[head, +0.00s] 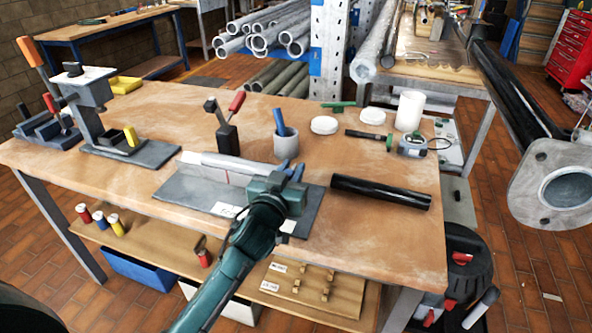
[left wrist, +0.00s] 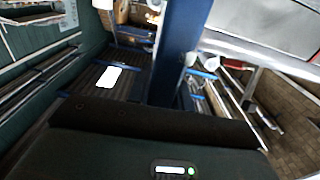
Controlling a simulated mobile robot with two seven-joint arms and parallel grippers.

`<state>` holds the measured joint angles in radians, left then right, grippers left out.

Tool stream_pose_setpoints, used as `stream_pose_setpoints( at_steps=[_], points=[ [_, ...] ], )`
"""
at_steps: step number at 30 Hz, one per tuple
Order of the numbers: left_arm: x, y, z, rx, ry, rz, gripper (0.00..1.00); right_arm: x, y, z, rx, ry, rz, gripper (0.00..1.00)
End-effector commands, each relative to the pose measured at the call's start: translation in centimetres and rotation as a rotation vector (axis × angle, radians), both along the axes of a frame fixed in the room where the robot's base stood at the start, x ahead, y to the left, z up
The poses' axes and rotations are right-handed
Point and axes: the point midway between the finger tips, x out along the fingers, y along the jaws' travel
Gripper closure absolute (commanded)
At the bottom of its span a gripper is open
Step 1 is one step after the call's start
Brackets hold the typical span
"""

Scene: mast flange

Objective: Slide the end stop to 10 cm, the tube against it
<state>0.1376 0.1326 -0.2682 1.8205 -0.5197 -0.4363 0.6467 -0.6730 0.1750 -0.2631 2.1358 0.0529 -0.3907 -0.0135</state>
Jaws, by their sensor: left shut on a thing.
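A pale grey tube (head: 225,162) lies along a light trough on the dark base plate (head: 185,192) in the middle of the bench. A thin red line crosses the trough's front face. My left gripper (head: 284,172) is at the right end of the trough, shut on a small part there that looks like the end stop. The jaws and wrist hide most of that part, so I cannot tell whether the tube touches it. In the left wrist view a blue upright piece (left wrist: 180,50) stands past the gripper body. I cannot read a 10 cm mark. My right gripper is not in view.
A black tube (head: 380,193) lies just right of the plate. A clamp with a red handle (head: 230,122), a grey cup (head: 287,146) and a white roll (head: 409,111) stand behind. A flanged mast (head: 550,185) reaches in at right. The bench's front right is clear.

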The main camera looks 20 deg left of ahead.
Motion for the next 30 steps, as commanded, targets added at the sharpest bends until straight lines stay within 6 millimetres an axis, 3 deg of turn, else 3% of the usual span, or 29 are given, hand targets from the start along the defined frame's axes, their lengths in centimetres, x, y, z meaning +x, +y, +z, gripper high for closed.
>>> stream_pose_setpoints(
  at_steps=[3,9,19,20,27,30],
  points=[
    [0.1,3.0,0.3,0.006,0.003,0.005,1.00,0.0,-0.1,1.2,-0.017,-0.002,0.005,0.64],
    [0.2,6.1,0.2,0.004,0.001,0.004,1.00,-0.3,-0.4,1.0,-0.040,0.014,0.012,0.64],
    [0.2,6.5,0.1,0.002,-0.001,0.004,1.00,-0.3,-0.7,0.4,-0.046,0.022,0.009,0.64],
    [0.2,6.4,0.1,0.002,-0.001,0.004,0.77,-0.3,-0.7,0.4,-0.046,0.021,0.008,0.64],
    [0.2,6.4,0.1,0.001,-0.001,0.003,0.57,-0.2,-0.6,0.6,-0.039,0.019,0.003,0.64],
    [0.2,6.4,0.1,0.001,-0.001,0.003,0.56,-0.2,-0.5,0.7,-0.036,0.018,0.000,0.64]
  ],
)
